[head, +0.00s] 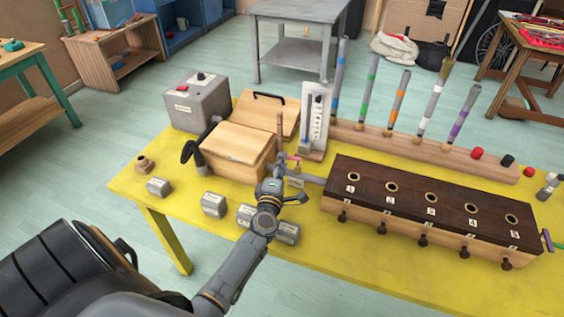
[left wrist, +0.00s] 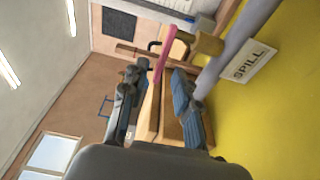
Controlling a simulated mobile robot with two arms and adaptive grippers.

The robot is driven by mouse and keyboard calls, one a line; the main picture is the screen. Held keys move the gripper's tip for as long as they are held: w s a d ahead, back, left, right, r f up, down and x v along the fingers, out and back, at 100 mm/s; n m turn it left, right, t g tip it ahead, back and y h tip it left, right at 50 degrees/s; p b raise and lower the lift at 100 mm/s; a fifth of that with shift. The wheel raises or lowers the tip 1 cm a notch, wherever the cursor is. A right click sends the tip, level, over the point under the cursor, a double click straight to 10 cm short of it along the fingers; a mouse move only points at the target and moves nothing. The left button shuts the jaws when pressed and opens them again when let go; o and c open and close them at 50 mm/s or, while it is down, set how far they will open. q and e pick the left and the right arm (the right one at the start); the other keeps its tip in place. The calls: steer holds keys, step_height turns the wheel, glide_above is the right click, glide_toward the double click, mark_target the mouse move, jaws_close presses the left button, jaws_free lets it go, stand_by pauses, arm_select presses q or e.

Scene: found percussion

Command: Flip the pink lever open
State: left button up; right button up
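The pink lever (head: 293,157) is small in the head view, just beyond my left gripper (head: 280,178), by the grey pipe (head: 312,180) with the "SPILL" label. In the left wrist view the pink lever (left wrist: 165,52) is a slim bar running up from between the fingertips towards a tan block (left wrist: 208,44). My left gripper (left wrist: 158,80) is open, its two fingers apart on either side of the lever's near end. I cannot tell whether either finger touches it. My right gripper is not in view.
On the yellow table (head: 125,185) a wooden box (head: 238,143) stands left of the gripper. A dark-topped box with numbered holes (head: 400,195) stands right. A white gauge panel (head: 314,115) rises behind. Several small grey blocks (head: 213,204) lie along the front, near my left arm.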

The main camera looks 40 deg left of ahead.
arm_select(q)
steer(key=shift+w+a, duration=0.2)
steer(key=shift+w, duration=0.3)
jaws_close()
